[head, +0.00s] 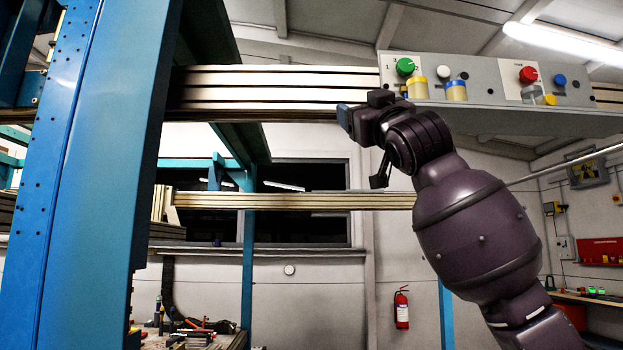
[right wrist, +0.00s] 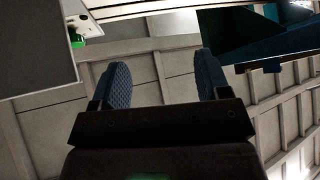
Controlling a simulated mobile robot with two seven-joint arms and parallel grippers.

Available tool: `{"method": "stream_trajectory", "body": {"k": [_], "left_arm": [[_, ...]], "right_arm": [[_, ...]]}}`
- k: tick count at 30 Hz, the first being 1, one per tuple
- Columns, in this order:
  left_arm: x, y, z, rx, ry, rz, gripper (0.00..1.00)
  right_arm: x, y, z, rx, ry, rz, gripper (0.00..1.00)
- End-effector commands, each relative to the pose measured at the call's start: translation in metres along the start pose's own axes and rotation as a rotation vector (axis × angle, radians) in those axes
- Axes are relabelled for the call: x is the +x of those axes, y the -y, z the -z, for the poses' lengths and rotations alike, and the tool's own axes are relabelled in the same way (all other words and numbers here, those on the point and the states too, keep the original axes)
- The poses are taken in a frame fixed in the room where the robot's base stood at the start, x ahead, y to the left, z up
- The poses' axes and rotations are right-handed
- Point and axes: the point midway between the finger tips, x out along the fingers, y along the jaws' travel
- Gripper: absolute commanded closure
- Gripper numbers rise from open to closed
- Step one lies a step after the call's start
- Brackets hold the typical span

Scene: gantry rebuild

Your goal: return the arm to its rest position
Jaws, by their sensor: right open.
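My right arm (head: 475,235) rises from the lower right in the head view. It bends at the wrist in front of the lower left end of a grey control panel (head: 490,75). My right gripper (head: 347,118) points left, just below the panel's left end. In the right wrist view the two blue finger pads (right wrist: 118,85) stand wide apart with nothing between them. My left gripper is not in view.
The panel carries a green knob (head: 405,66), a red knob (head: 528,75) and other coloured buttons. A pale horizontal beam (head: 280,85) runs left of it to a blue steel column (head: 95,180). A lower beam (head: 290,201) passes behind my arm. A fire extinguisher (head: 401,308) hangs at the far wall.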

Motion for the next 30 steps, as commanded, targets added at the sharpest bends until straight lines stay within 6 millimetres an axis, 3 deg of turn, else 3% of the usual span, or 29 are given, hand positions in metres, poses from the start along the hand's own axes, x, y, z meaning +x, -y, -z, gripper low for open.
{"method": "stream_trajectory", "body": {"k": [1,3,8,15,23,30], "left_arm": [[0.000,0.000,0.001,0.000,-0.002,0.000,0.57],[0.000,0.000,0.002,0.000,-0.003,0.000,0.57],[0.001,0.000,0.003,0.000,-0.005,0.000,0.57],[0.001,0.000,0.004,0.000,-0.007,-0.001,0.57],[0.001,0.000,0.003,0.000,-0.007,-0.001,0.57],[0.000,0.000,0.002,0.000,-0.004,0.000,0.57]], "right_arm": [[-0.008,0.005,-0.029,-0.008,0.015,0.007,0.30],[-0.019,0.011,-0.063,-0.020,0.028,0.017,0.30],[-0.051,0.024,-0.138,-0.041,0.065,0.033,0.30],[-0.115,0.041,-0.241,-0.048,0.140,0.049,0.30],[-0.203,0.057,-0.337,-0.034,0.243,0.053,0.30],[-0.298,0.072,-0.410,-0.002,0.364,0.044,0.30]]}}
